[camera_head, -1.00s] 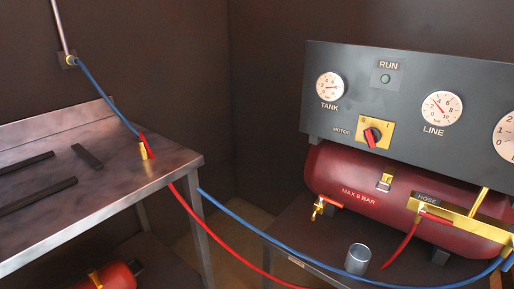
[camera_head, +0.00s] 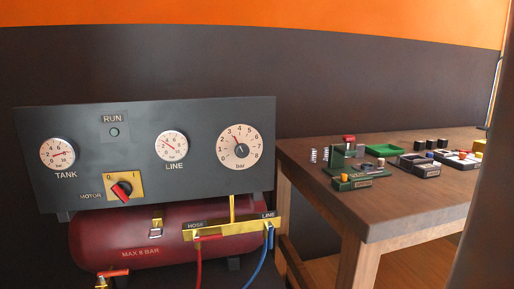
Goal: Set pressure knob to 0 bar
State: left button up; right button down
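The dark control panel (camera_head: 90,133) stands above the red compressor tank (camera_head: 140,240). The large round pressure dial (camera_head: 240,147) is at the panel's right end, with a numbered scale, the word bar and a small dark knob (camera_head: 241,151) at its centre. A reddish mark on it points up and slightly left, around 3; the exact reading is too small to tell. Left of it are the LINE gauge (camera_head: 171,146), the TANK gauge (camera_head: 58,153) and the red motor switch (camera_head: 122,190) on a yellow plate. Neither of my grippers is in view.
Red hose (camera_head: 198,262) and blue hose (camera_head: 257,268) hang from the yellow manifold. A dark upright surface (camera_head: 492,200) fills the right edge.

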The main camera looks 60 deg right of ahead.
aim_at(242, 150)
jog(key=z, duration=1.65)
